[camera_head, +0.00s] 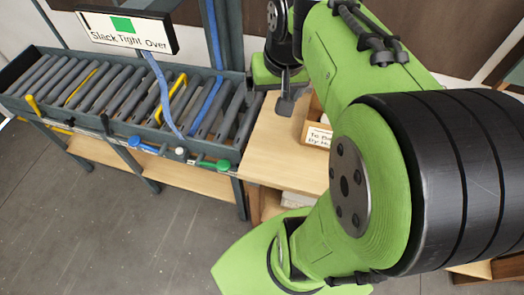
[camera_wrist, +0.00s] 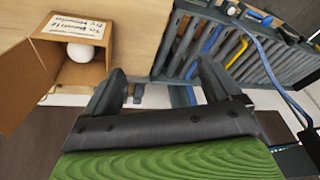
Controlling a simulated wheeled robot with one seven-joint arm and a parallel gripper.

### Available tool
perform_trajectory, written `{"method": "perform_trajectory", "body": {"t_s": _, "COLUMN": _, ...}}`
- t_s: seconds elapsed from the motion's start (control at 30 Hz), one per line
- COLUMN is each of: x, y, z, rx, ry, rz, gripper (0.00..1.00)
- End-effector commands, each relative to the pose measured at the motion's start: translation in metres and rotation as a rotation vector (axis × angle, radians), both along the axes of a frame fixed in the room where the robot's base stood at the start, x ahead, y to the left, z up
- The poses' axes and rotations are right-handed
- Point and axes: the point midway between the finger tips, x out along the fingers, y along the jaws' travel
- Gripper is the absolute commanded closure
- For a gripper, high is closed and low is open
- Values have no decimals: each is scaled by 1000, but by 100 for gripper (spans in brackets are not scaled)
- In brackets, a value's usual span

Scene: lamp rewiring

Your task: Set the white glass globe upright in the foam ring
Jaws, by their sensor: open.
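A round white object (camera_wrist: 80,52), which looks like the glass globe, sits partly hidden inside an open cardboard box (camera_wrist: 91,72) in the wrist view. My gripper (camera_wrist: 160,82) is open and empty, with its two dark fingers well apart. It is to the right of the box in that view and apart from it. In the head view my gripper (camera_head: 287,103) is over the wooden bench, left of the box (camera_head: 314,129), which is mostly hidden by my arm. I cannot make out the foam ring in either view.
A roller rack (camera_head: 120,95) stands left of the wooden bench (camera_head: 265,155); it also shows in the wrist view (camera_wrist: 215,50). A sign reading "Slack Tight Over" (camera_head: 125,30) stands above it. Blue and green handles (camera_head: 214,164) stick out in front. The grey floor at left is clear.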

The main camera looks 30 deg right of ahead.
Motion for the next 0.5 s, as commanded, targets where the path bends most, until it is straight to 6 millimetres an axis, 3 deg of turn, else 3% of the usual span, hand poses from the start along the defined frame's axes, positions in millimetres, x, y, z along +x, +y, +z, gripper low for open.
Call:
{"method": "perform_trajectory", "body": {"t_s": 0.03, "x": -20, "y": 33, "z": 7, "rx": -34, "ry": -40, "rz": 86, "gripper": 9}}
{"method": "perform_trajectory", "body": {"t_s": 0.1, "x": -50, "y": 64, "z": 7, "rx": -69, "ry": -88, "rz": 188, "gripper": 9}}
{"method": "perform_trajectory", "body": {"t_s": 0.2, "x": -85, "y": 87, "z": 0, "rx": -99, "ry": -148, "rz": 298, "gripper": 9}}
{"method": "perform_trajectory", "body": {"t_s": 0.3, "x": -103, "y": 96, "z": -7, "rx": -111, "ry": -181, "rz": 359, "gripper": 9}}
{"method": "perform_trajectory", "body": {"t_s": 0.5, "x": -108, "y": 97, "z": -10, "rx": -114, "ry": -188, "rz": 376, "gripper": 9}}
